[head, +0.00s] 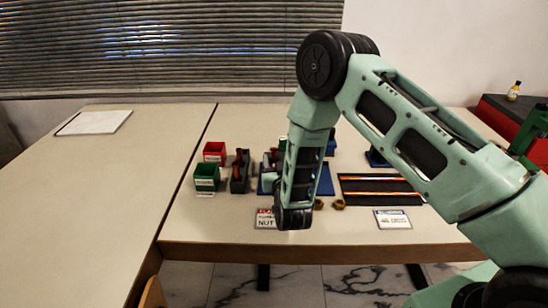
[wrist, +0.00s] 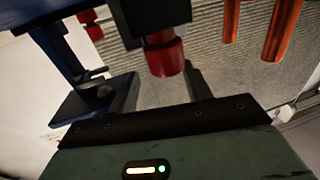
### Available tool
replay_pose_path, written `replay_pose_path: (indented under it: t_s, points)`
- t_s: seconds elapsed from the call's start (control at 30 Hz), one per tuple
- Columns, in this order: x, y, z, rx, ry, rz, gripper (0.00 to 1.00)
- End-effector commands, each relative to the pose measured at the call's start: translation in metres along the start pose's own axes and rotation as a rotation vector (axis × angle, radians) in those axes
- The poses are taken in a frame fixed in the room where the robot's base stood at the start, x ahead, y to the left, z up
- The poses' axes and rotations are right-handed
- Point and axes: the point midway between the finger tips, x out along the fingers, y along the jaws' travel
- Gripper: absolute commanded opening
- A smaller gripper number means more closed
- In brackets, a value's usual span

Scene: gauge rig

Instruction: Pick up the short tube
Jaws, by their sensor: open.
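Two orange tubes lie on a dark tray at the right of the table in the head view, a far tube (head: 372,178) and a near tube (head: 380,193). I cannot tell surely which is the short one. In the wrist view two orange tube ends show at top right, one (wrist: 231,20) left of the other (wrist: 281,32); their far ends are cut off. My gripper (wrist: 150,95) shows in the wrist view as a green body with a black bar. It is open, with nothing seen between its fingers. In the head view my arm hides it.
A red bin (head: 214,151) and a green bin (head: 206,176) stand left of a dark rack (head: 240,172). Labels (head: 392,219) and brass nuts (head: 338,204) lie near the front edge. A red cylinder (wrist: 165,57) shows in the wrist view. The left table is mostly clear.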

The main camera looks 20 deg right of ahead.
Motion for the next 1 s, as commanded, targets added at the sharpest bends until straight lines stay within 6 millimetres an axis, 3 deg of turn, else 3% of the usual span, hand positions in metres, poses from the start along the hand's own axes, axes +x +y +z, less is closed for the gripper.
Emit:
replay_pose_path:
  t_s: [0.2,0.47,0.63,0.67,1.0]
  points:
    - [0.027,0.001,-0.001,0.000,0.001,0.001,0.49]
    - [0.029,0.000,0.000,0.000,0.000,-0.001,0.49]
    - [0.029,0.000,0.000,0.000,0.000,-0.001,0.05]
    - [0.029,0.000,0.000,0.000,0.000,-0.001,0.00]
    - [0.029,0.000,-0.002,0.001,0.002,-0.001,0.00]
